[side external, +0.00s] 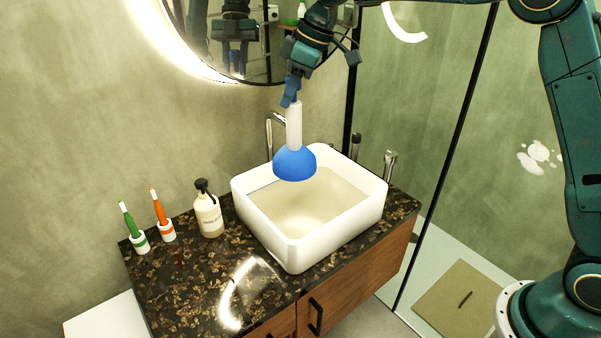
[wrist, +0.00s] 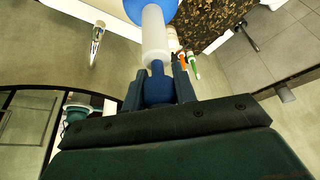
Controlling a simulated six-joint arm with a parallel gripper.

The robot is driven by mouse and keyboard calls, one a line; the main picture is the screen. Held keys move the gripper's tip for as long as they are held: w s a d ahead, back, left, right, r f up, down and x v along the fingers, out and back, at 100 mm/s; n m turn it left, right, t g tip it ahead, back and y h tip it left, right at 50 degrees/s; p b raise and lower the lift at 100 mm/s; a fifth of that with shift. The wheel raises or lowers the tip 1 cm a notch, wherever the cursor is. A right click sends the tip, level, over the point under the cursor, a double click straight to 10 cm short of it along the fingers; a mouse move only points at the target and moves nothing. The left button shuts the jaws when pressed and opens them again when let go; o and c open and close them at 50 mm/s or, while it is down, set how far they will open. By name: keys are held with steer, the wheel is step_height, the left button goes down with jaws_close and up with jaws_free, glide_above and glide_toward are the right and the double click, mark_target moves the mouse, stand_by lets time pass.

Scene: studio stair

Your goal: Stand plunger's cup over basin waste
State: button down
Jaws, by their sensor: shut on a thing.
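The plunger has a blue cup (side external: 295,163) and a white handle (side external: 294,125). In the side external view it hangs upright with its cup down, over the back part of the white basin (side external: 262,218). My gripper (side external: 290,92) is shut on the top end of the handle. In the wrist view my gripper (wrist: 159,90) holds the blue end of the handle, and the cup (wrist: 152,8) is cut off by the top edge. The basin waste cannot be made out. The basin floor looks murky, as if under water.
A chrome tap (side external: 272,130) stands behind the basin. A soap bottle (side external: 208,212), an orange toothbrush (side external: 158,208) and a green toothbrush (side external: 128,220) in holders stand left on the dark counter (side external: 190,285). A round mirror (side external: 225,40) and a glass shower screen (side external: 445,160) are close by.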

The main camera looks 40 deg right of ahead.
step_height(320, 180, down, 20)
stand_by(1.1)
steer(key=shift+f, duration=0.25)
steer(key=c, duration=1.1)
jaws_free()
steer(key=shift+r, duration=0.1)
glide_toward(302, 149)
steer(key=x, duration=0.6)
steer(key=shift+s+d+r, duration=0.2)
steer(key=shift+s+r, duration=0.05)
steer(key=shift+r, duration=0.4)
